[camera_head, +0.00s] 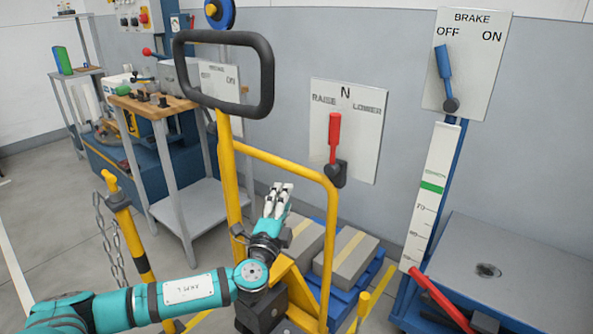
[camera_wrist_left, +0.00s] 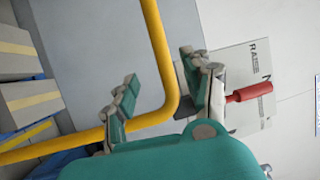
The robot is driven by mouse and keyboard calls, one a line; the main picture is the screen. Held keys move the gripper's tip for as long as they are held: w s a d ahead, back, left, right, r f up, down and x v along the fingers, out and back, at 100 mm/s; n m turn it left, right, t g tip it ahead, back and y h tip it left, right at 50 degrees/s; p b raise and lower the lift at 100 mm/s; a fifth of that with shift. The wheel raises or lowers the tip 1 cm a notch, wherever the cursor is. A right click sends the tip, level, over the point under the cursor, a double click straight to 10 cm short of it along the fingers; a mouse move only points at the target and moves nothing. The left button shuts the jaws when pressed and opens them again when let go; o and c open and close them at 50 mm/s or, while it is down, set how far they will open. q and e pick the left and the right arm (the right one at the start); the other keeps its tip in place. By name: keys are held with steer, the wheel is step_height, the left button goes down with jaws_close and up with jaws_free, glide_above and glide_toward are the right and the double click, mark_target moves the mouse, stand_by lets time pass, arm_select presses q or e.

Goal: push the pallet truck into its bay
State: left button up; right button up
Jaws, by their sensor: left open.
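The pallet truck shows in the middle of the head view, with a black loop handle (camera_head: 266,75) on a yellow post and a bent yellow tube frame (camera_head: 290,165). Grey boxes with yellow bands (camera_head: 345,258) sit low behind it on a blue pallet (camera_head: 368,282). My left gripper (camera_head: 278,193) is open and empty, in front of the tube frame. In the left wrist view, the yellow tube (camera_wrist_left: 157,50) passes between the fingers of my left gripper (camera_wrist_left: 165,85); I cannot tell whether they touch it. My right gripper is out of view. I cannot make out the bay.
A red lever (camera_head: 334,135) is on the raise/lower plate at N. A blue brake lever (camera_head: 444,75) points to OFF. A wood-topped cart (camera_head: 155,105) and a chained yellow post (camera_head: 125,215) stand left.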

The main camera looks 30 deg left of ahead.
mark_target(295, 173)
arm_select(q)
steer(key=x, duration=1.2)
steer(key=shift+b, duration=0.35)
steer(key=shift+c, duration=0.2)
jaws_close()
